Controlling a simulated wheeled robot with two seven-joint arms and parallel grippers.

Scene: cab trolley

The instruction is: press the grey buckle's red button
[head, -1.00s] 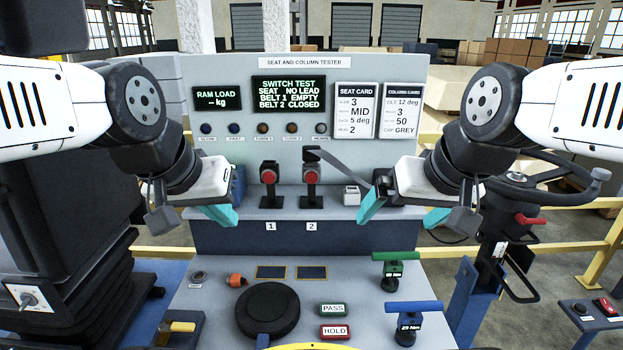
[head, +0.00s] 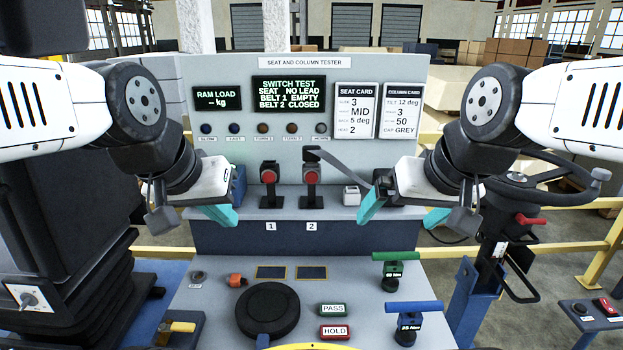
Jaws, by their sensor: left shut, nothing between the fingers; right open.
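Two buckles with red buttons stand on the tester's ledge above labels 1 and 2. The buckle at label 1 (head: 269,186) looks dark, and the one at label 2 (head: 312,188) looks greyer. A dark strap (head: 342,167) runs from the top of the buckle at 2 down toward my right gripper; its far end is hard to make out there. My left gripper (head: 221,214) is shut and empty, left of both buckles and apart from them. My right gripper (head: 404,214) is open, to the right of the buckle at 2, with its teal fingers spread.
The tester panel (head: 295,100) stands behind the buckles; its screen (head: 289,93) reads belt 1 empty, belt 2 closed. A small white block (head: 352,196) sits on the ledge right of the buckles. Green (head: 396,257) and blue (head: 413,308) handled tools stand on the front console.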

